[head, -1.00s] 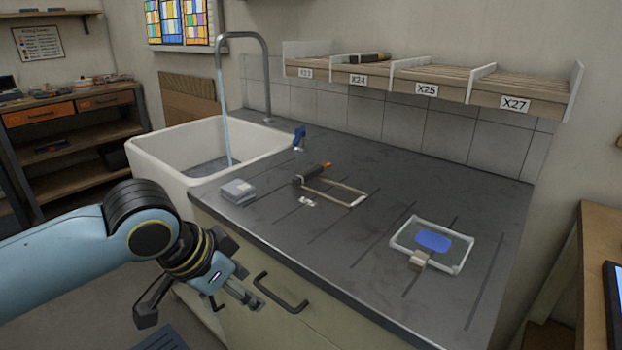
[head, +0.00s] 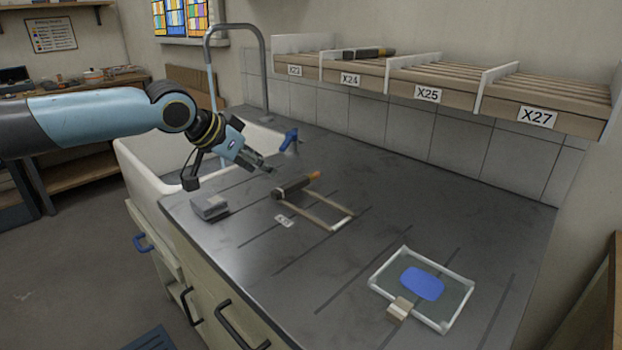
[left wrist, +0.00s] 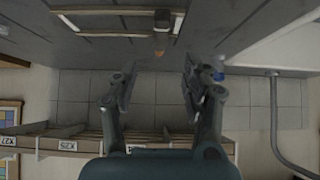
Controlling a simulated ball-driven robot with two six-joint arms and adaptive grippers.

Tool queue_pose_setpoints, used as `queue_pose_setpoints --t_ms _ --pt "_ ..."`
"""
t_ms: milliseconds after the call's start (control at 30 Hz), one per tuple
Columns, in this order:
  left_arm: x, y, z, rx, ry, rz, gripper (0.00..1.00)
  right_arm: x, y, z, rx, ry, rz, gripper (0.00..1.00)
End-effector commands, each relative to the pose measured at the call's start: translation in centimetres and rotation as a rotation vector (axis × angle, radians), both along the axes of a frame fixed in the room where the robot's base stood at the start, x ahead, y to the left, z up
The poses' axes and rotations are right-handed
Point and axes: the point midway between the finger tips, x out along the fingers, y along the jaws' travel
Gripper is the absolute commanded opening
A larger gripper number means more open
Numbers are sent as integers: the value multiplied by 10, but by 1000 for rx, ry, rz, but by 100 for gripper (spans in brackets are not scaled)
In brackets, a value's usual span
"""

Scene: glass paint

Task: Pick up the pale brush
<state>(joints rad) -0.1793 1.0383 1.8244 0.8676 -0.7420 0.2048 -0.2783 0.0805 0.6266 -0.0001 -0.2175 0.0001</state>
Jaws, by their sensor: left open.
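A brush-like thing (head: 292,187) with a dark body and an orange tip lies across the back left end of a pale wooden frame (head: 338,224) on the counter. Its upper part shows in the left wrist view (left wrist: 161,42), above my fingers. Its colour there is hard to judge, and I cannot tell if it is the pale brush. My left gripper (head: 268,167) is open and empty, just left of the brush on the frame and above the counter. My right gripper is out of view.
A grey block (head: 209,207) and a blue-handled thing (head: 289,140) stand near the sink (head: 143,165). A glass tray (head: 459,308) with blue paint (head: 421,283) and a wooden block (head: 398,309) lies at the front right. The counter between frame and tray is clear.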

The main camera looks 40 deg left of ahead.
Motion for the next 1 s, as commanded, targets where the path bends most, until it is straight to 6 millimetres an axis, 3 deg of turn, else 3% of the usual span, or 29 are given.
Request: queue_pose_setpoints --t_ms 433,767,1000 --pt "37 -2 -37 -4 -3 5 48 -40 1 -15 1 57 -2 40" --pt "66 -4 -65 -5 -4 4 48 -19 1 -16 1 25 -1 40" --pt "76 -5 -77 0 -1 1 48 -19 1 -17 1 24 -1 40"
